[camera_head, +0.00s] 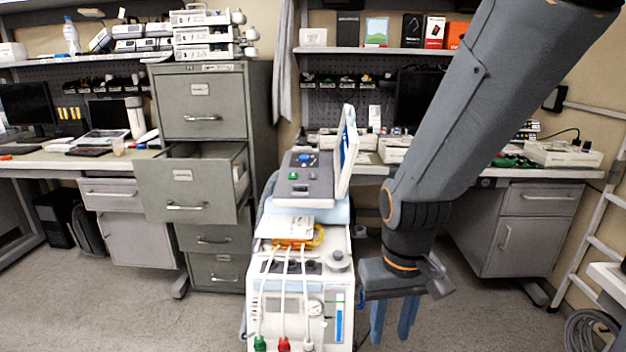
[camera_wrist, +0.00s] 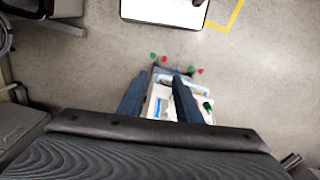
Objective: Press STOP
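No button marked STOP can be read in either view. A white medical unit on a cart (camera_head: 300,290) stands in the middle of the head view, with red and green connectors at its front. On top is a grey panel (camera_head: 318,192) with a green button (camera_head: 293,176) and a blue-and-black control (camera_head: 305,160). My gripper (camera_head: 391,336) hangs to the right of the unit, fingers down, apart from the panel. In the wrist view my gripper (camera_wrist: 158,85) has its fingers spread with nothing held. A white-and-blue object (camera_wrist: 162,102) with red and green spots shows partly beyond and between them.
A screen (camera_head: 346,150) stands upright beside the grey panel. A filing cabinet (camera_head: 200,100) with a drawer pulled out is behind left. Desks line the back wall, and a ladder (camera_head: 595,225) stands at right. Grey floor (camera_head: 460,320) is open right of my gripper.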

